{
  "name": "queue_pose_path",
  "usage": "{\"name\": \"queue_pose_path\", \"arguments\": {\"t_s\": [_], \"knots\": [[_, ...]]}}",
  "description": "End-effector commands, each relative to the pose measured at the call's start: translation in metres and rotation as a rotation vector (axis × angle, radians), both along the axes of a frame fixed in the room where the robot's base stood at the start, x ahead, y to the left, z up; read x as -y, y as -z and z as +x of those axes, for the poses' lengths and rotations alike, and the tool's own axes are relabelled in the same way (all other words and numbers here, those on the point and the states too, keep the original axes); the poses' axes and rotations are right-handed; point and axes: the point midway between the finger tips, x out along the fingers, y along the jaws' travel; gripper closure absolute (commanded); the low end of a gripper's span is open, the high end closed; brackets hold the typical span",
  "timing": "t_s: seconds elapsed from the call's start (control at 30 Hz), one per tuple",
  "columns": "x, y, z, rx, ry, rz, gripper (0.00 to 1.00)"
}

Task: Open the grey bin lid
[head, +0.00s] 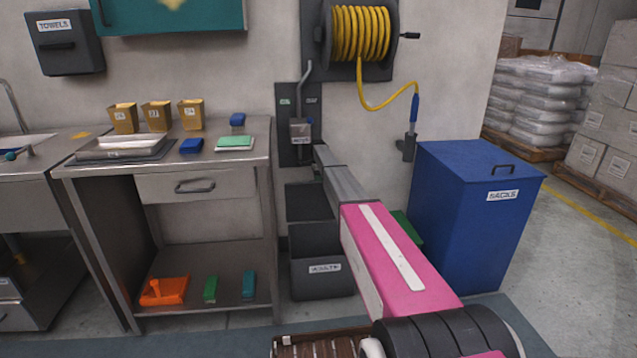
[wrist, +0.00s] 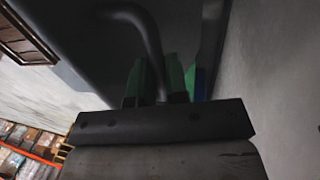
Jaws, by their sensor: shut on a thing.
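The grey bin (head: 322,284) stands on the floor below my arm, with a white label on its front. Its dark lid (head: 304,203) appears raised at the back of the bin, near the wall; my arm partly covers it. The wrist view shows the dark lid surface (wrist: 75,45) close up, with a curved bar handle (wrist: 147,35) on it. My gripper (wrist: 160,88) has green fingers, one on each side of the bar, and is shut on the handle. In the head view the fingers are hidden or too small to tell.
A steel table (head: 262,170) stands left of the bin. A blue sacks bin (head: 455,225) stands to the right. A yellow hose reel (head: 358,35) hangs on the wall above. A brown crate (head: 318,346) shows at the bottom. The wall (wrist: 275,80) is close beside my gripper.

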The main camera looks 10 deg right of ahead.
Motion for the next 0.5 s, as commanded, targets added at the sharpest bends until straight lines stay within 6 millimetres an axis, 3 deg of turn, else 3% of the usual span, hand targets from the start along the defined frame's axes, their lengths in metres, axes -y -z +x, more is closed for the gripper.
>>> {"name": "queue_pose_path", "arguments": {"t_s": [0.3, 0.33, 0.37, 0.4, 0.5], "knots": [[-0.0001, 0.0057, 0.0004, 0.000, 0.000, 0.000, 1.00], [-0.0001, 0.0057, 0.0003, 0.000, 0.000, 0.000, 0.76], [-0.0001, 0.0056, 0.0003, 0.000, 0.000, 0.000, 0.66], [-0.0001, 0.0049, 0.0002, 0.000, 0.000, 0.000, 0.60], [0.0000, 0.0035, -0.0001, 0.000, 0.000, 0.000, 0.60]]}}
